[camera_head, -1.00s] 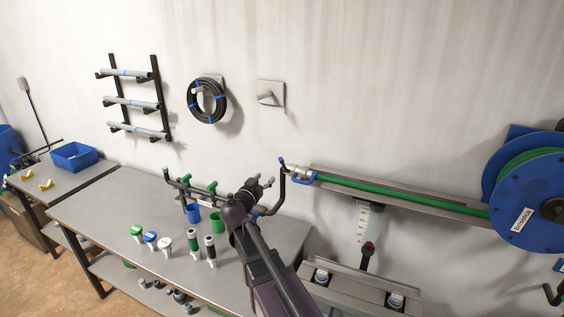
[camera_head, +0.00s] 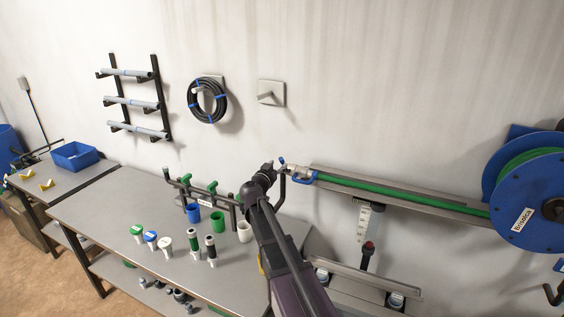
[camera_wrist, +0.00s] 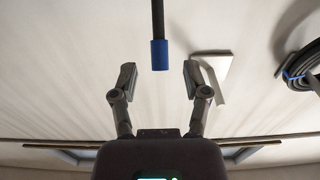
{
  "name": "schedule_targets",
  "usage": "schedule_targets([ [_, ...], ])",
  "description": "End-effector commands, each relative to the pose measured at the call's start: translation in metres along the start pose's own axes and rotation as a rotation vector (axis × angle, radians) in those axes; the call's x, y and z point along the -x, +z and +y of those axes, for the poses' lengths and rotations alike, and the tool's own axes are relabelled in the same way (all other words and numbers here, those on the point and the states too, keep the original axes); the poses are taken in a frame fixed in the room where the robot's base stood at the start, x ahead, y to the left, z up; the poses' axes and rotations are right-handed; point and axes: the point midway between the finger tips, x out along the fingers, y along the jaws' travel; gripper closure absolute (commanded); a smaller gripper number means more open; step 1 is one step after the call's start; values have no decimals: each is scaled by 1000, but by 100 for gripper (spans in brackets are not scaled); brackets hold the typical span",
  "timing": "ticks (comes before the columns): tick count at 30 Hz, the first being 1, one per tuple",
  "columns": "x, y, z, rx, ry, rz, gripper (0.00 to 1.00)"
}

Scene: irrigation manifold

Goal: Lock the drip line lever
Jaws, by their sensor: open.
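In the head view, a green drip line (camera_head: 400,198) runs along a wall rail to a metal fitting with a blue loop handle (camera_head: 304,178). Left of it, a dark bent rod with a blue tip (camera_head: 281,161) stands up, partly hidden by my arm; I take it for the lever. In the wrist view, a black rod with a blue end (camera_wrist: 159,55) hangs down from the top edge, between and slightly beyond my fingers. My gripper (camera_wrist: 160,80) is open, with a gap on both sides of the blue end. In the head view, my gripper is small and hard to make out.
A bench (camera_head: 110,212) with cups and bottles lies below left. A hose coil (camera_head: 208,100) and a wall plate with a hook (camera_head: 271,93) are on the wall, which is bare above the rail. A blue reel (camera_head: 530,200) is at the right.

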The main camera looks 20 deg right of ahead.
Motion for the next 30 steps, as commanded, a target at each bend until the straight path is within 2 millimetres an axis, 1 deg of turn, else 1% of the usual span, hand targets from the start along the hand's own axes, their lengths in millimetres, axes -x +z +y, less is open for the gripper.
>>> schedule_targets([
  [1,-10,0,-1,0,2,0,40],
  [3,-18,0,-1,0,1,0,40],
  [9,-35,0,0,0,1,0,40],
  [14,-39,0,1,0,1,0,40],
  [22,-39,0,1,0,1,0,40],
  [23,-39,0,1,0,1,0,46],
  [24,-39,0,1,0,1,0,58],
  [26,-39,0,1,0,1,0,76],
  [27,-39,0,1,0,1,0,88],
  [28,-39,0,1,0,1,0,96],
  [29,-39,0,1,0,1,0,100],
  [30,-39,0,1,0,1,0,100],
])
